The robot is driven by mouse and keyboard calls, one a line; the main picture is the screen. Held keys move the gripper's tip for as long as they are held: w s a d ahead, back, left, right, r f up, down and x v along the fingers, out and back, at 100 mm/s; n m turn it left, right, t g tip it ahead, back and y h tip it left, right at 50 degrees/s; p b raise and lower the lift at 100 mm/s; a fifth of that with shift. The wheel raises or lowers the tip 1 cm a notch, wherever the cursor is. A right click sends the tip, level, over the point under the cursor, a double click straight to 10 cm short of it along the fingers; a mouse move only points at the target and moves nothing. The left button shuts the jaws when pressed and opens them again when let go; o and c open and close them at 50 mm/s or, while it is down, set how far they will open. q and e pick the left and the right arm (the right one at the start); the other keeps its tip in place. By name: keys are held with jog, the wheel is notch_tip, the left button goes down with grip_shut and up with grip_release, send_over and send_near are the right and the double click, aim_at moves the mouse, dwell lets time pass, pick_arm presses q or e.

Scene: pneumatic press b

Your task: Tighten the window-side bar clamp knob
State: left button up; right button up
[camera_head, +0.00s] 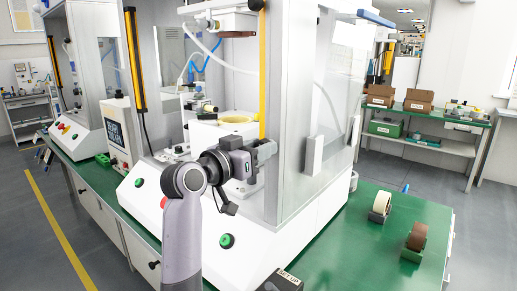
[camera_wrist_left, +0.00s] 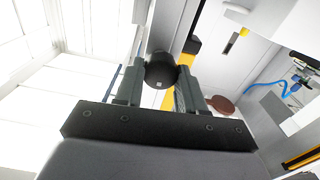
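The black round knob (camera_wrist_left: 162,70) shows in the left wrist view between my left gripper's fingertips (camera_wrist_left: 161,76), which appear to touch it on both sides. A yellow bar (camera_wrist_left: 188,58) runs close behind it. In the head view the yellow bar (camera_head: 263,70) stands upright at the press's front edge, beside the window panel (camera_head: 305,90). My left gripper (camera_head: 266,150) is at the bar's lower end and hides the knob there. Whether the knob is fully tight cannot be seen. My right gripper is not in view.
The white press housing (camera_head: 275,245) with a green button (camera_head: 227,241) is close below my left arm. A white handle (camera_head: 314,155) juts from the window panel. Tape rolls (camera_head: 381,203) stand on the green table (camera_head: 350,255) at right. A brown disc (camera_wrist_left: 221,105) shows near my right finger.

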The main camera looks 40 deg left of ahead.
pick_arm(q)
jog(key=shift+m, duration=0.4)
jog(key=shift+d+f+m+p, duration=0.15)
jog(key=shift+m+p, duration=1.55)
jog(key=shift+m, duration=2.7)
jog(key=shift+d+f+m+p, duration=0.1)
jog(key=shift+m+p, duration=1.55)
jog(key=shift+m, duration=2.75)
jog(key=shift+f, duration=0.1)
jog(key=o, duration=0.9)
jog(key=shift+o, duration=0.8)
